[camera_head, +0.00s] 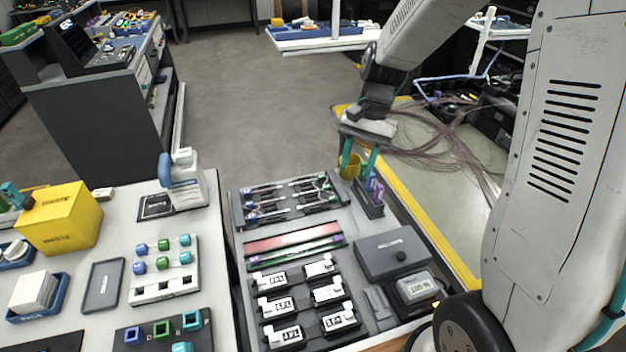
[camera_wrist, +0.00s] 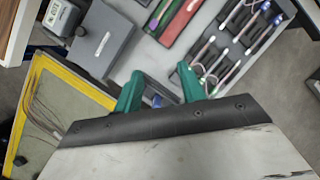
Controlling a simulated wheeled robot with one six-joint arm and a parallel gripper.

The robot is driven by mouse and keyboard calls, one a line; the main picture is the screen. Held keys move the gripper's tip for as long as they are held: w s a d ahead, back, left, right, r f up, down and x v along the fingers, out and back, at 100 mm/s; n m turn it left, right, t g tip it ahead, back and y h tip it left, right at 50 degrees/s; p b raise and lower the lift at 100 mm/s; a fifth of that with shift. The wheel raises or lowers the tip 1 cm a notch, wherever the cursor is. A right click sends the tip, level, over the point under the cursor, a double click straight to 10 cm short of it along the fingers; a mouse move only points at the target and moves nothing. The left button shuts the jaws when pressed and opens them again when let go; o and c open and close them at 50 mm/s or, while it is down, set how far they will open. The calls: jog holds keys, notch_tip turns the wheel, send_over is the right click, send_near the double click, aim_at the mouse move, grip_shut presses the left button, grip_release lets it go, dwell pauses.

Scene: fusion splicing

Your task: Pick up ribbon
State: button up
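Several slender strips with coloured ends and pale middles (camera_head: 268,203) lie in a dark tray (camera_head: 240,216) at the centre of the head view; they also show at the upper right of the wrist view (camera_wrist: 228,50). A red strip (camera_head: 290,238) and a green strip (camera_head: 297,254) lie just in front of them. I cannot tell which piece is the ribbon. My gripper (camera_head: 357,172), with two teal fingers, is right of the dark tray. In the wrist view its fingers stand apart (camera_wrist: 159,74), with no strip held between them.
A dark holder with purple pieces (camera_head: 372,192) and a yellow cup (camera_head: 349,167) stand close by my gripper. A grey box (camera_head: 394,252) and a small device with a display (camera_head: 416,290) sit at the bench's right. A left bench carries a yellow box (camera_head: 62,222).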

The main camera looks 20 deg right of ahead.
aim_at(322, 176)
jog(key=w+f+m, duration=0.1)
jog(key=w+f, duration=0.1)
jog(key=w, duration=0.1)
jog(key=w+f+m, duration=0.2)
jog(key=f, duration=0.1)
jog(key=w+f+m+y, duration=0.1)
jog(key=w+f+m, duration=0.1)
jog(key=w, duration=0.1)
jog(key=shift+w+d+f+t, duration=0.15)
jog(key=shift+w+d+t, duration=0.1)
jog(key=shift+w+t, duration=0.1)
jog(key=w+m, duration=0.1)
jog(key=w+f+m, duration=0.1)
jog(key=shift+w+f+t, duration=0.1)
jog(key=shift+w+t, duration=0.15)
jog(key=shift+w, duration=0.15)
jog(key=w+m, duration=0.1)
jog(key=w+r+m+t, duration=0.1)
jog(key=w, duration=0.1)
jog(key=shift+r, duration=0.1)
jog(key=shift+w+d+m, duration=0.1)
jog(key=shift+m, duration=0.3)
jog(key=x, duration=0.2)
jog(key=shift+f, duration=0.25)
jog(key=x, duration=0.5)
jog(key=shift+w+f, duration=0.2)
jog(key=shift+w, duration=0.1)
jog(key=c, duration=0.9)
